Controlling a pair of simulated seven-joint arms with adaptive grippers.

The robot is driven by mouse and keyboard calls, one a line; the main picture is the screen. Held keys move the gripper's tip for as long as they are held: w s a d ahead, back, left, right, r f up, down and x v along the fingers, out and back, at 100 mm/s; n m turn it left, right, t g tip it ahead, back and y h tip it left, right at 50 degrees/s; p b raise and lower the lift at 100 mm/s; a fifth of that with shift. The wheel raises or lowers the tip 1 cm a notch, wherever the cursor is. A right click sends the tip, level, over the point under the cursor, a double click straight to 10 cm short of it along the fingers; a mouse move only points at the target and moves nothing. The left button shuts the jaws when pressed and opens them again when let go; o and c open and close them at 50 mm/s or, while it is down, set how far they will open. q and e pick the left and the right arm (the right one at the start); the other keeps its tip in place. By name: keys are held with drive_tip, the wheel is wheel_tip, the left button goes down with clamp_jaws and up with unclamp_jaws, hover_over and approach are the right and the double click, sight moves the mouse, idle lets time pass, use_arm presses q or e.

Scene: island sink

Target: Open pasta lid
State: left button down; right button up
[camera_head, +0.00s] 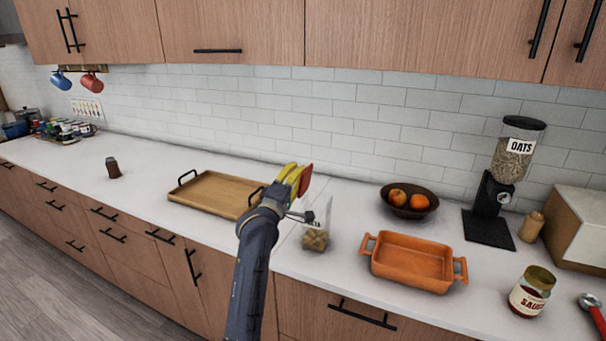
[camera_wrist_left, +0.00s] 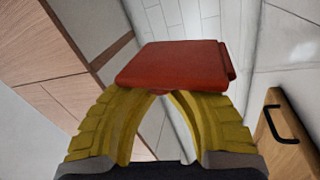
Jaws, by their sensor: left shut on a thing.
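The clear pasta jar (camera_head: 315,240) stands on the white counter in the head view, with pasta at its bottom and a partly hidden label. My left gripper (camera_head: 296,178) is above and slightly left of it. Its yellow fingers are shut on a red lid (camera_head: 306,180), held tilted and looking apart from the jar. The left wrist view shows the red lid (camera_wrist_left: 172,65) across the fingertips of my left gripper (camera_wrist_left: 168,94); no jar shows under it there. My left arm covers some counter left of the jar. My right gripper is not in view.
A wooden tray (camera_head: 213,196) with black handles lies left of the jar. An orange baking dish (camera_head: 412,260) and a fruit bowl (camera_head: 393,208) are to its right. The tiled wall stands behind.

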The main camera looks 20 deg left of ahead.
use_arm(q)
drive_tip(key=shift+s+a+f+n+y, duration=0.1)
drive_tip(key=shift+a+f+n+y, duration=0.3)
drive_tip(key=shift+n, duration=0.85)
drive_tip(key=shift+w+a+f+n+y, duration=0.15)
drive_tip(key=shift+a+n+y, duration=0.35)
drive_tip(key=shift+n, duration=0.7)
drive_tip(key=shift+s+a+f+n+y, duration=0.2)
drive_tip(key=shift+a+n+y, duration=0.3)
drive_tip(key=shift+n, duration=0.75)
drive_tip(key=shift+a+f, duration=0.1)
drive_tip(key=c, duration=1.1)
unclamp_jaws()
drive_tip(key=shift+f, duration=0.1)
drive_tip(key=v, duration=1.2)
drive_tip(key=shift+r, duration=0.25)
